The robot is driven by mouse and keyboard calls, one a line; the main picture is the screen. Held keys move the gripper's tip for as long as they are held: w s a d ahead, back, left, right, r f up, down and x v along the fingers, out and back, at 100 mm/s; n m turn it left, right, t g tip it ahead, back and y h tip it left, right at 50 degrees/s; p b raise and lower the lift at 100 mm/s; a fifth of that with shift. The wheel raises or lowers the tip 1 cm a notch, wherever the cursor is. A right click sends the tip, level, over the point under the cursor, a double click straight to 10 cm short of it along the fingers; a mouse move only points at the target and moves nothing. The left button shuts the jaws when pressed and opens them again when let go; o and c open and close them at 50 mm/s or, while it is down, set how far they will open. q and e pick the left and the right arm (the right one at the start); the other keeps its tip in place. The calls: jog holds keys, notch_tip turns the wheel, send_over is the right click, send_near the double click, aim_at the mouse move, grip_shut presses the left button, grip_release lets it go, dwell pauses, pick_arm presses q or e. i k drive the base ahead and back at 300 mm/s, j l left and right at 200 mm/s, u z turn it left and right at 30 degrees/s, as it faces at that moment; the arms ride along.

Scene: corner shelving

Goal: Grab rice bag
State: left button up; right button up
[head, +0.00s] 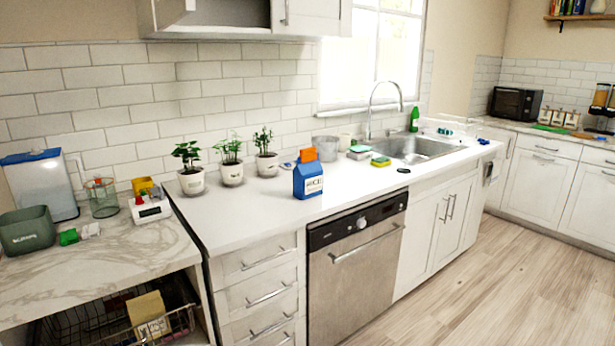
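A blue rice bag (308,181) with a white label reading "RICE" stands upright on the white counter (250,212), near its front edge and above the dishwasher. An orange piece (308,155) shows at its top; I cannot tell whether it is part of the bag or behind it. Neither of my grippers is in the head view, and nothing touches the bag.
Several potted plants (231,173) stand left of the bag along the wall. A grey pot (325,148), sponges (380,161) and the sink (415,148) are to the right. The dishwasher (355,270) is below. The wooden floor (480,270) in front is clear.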

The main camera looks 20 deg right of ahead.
aim_at(308, 178)
jog(key=i+l+z, duration=0.35)
jog(key=i+l, duration=0.7)
